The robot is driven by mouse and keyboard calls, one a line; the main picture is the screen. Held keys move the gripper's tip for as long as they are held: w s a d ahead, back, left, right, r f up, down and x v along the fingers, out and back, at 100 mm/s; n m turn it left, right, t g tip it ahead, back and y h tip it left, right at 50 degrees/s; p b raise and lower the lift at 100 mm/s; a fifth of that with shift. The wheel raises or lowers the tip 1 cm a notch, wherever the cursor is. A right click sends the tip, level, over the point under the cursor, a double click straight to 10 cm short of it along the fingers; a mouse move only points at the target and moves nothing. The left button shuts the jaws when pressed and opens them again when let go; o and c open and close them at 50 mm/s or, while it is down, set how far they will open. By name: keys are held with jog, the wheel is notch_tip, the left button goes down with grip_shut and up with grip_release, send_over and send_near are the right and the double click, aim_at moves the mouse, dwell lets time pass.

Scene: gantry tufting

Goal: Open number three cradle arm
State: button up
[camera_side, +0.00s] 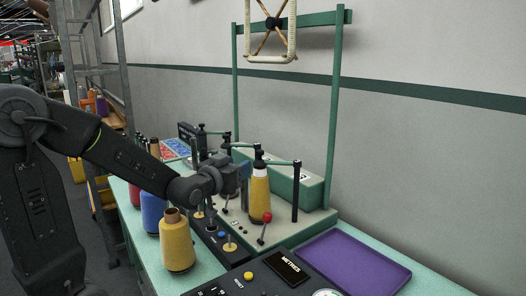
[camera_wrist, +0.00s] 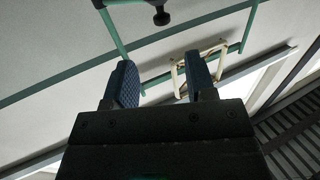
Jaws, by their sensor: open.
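The green machine bed carries several cradle arms. The nearest cradle arm (camera_side: 279,162) is a green bar on a black post, with a black knob over a yellow cone (camera_side: 260,199) standing on the bed. Two more cradle arms, the middle one (camera_side: 242,145) and the far one (camera_side: 214,132), stand behind it. I cannot read which is number three. My gripper (camera_side: 245,168) is beside the yellow cone and below the knobs, partly hidden. In the wrist view, its fingers are apart with nothing between them (camera_wrist: 160,62); a black knob (camera_wrist: 161,17) on a green bar shows beyond the tips.
A red-knobbed lever (camera_side: 267,217) stands in front of the cone. A loose yellow cone (camera_side: 177,243) and a blue cone (camera_side: 153,208) stand at left. A purple tray (camera_side: 352,263) lies at right; a green frame (camera_side: 333,110) rises behind.

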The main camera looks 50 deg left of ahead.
aim_at(262, 151)
jog(key=x, duration=1.4)
jog(key=shift+s+a+r, duration=0.1)
jog(key=shift+a+r, duration=0.05)
jog(key=shift+r, duration=0.05)
jog(key=shift+c, duration=0.3)
grip_shut()
